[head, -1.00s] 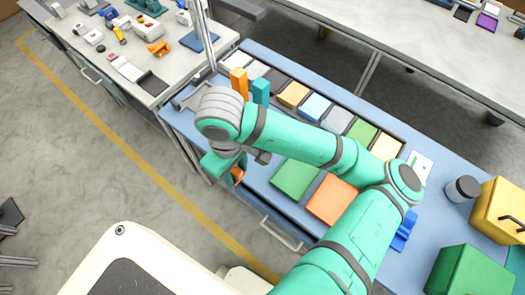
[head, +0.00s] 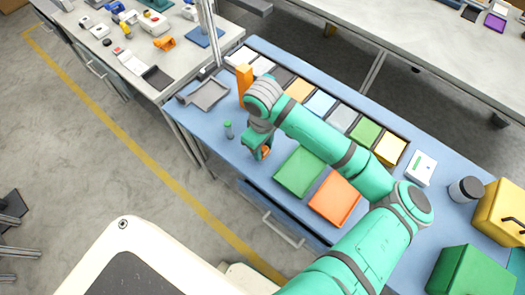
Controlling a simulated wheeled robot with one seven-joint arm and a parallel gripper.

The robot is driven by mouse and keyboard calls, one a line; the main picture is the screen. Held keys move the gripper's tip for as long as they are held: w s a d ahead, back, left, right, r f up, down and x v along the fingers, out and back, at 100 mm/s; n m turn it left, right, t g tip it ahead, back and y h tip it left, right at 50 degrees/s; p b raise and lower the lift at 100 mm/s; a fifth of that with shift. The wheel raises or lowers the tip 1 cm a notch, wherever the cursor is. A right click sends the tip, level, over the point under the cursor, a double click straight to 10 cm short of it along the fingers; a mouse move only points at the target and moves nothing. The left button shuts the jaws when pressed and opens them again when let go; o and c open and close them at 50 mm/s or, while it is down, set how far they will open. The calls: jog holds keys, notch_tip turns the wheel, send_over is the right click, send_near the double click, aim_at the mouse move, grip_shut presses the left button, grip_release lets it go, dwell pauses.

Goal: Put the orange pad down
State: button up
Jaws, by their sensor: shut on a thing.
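My gripper (head: 262,155) points down over the blue table, left of the green tray. It is shut on a small orange thing, which looks like the orange pad (head: 265,152); only a sliver of it shows between the fingers. Whether the pad touches the tabletop cannot be told. The green square tray (head: 299,171) and the orange square tray (head: 335,199) lie side by side near the table's front edge.
A grey tray (head: 207,95) and an upright orange block (head: 243,84) are farther back. A row of coloured squares (head: 341,118) lines the back. A white box (head: 421,169) and a jar (head: 466,189) stand right.

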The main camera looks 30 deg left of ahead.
aim_at(263, 155)
jog(key=shift+f, duration=1.25)
jog(key=shift+s+f, duration=0.15)
jog(key=shift+f, duration=0.15)
jog(key=shift+f, duration=0.35)
jog(key=o, duration=1)
jog(key=shift+a, duration=0.1)
notch_tip(263, 155, up, 13)
jog(key=shift+r, duration=0.2)
